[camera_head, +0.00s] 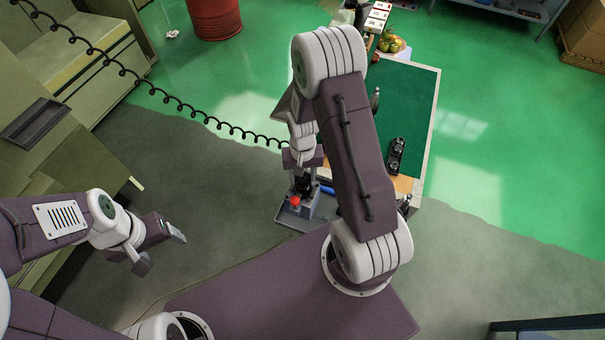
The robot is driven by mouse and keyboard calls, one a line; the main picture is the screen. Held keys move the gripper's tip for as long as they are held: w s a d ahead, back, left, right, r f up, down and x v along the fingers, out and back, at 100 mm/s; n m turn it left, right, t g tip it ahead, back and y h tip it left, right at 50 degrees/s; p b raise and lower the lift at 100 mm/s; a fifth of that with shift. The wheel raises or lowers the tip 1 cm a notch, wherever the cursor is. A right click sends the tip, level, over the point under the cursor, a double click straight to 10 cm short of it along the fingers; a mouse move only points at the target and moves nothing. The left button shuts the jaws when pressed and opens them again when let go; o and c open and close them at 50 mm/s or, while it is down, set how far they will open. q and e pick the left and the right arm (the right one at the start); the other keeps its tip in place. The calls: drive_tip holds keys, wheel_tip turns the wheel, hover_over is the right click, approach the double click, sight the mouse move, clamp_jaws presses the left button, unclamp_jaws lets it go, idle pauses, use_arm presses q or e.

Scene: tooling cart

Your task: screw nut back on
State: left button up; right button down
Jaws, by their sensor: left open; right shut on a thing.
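My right gripper (303,160) points down over a grey fixture (322,211) at the near left end of the cart. It is shut on a dark part (304,185), mostly hidden under the fingers. I cannot tell whether this part is the nut, or whether it touches the fixture. A red knob (295,201) shows on the fixture just left of the dark part. My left gripper (160,250) is open and empty, out over the bare floor and well left of the cart.
The cart's green top (415,105) carries a black holder (396,155) and, farther back, some fruit (391,43). My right arm hides much of its left side. A coiled cable (180,102) runs from upper left towards the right gripper. A red drum (214,15) stands far back.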

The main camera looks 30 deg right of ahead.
drive_tip(key=shift+m, duration=0.6)
drive_tip(key=c, duration=0.6)
unclamp_jaws()
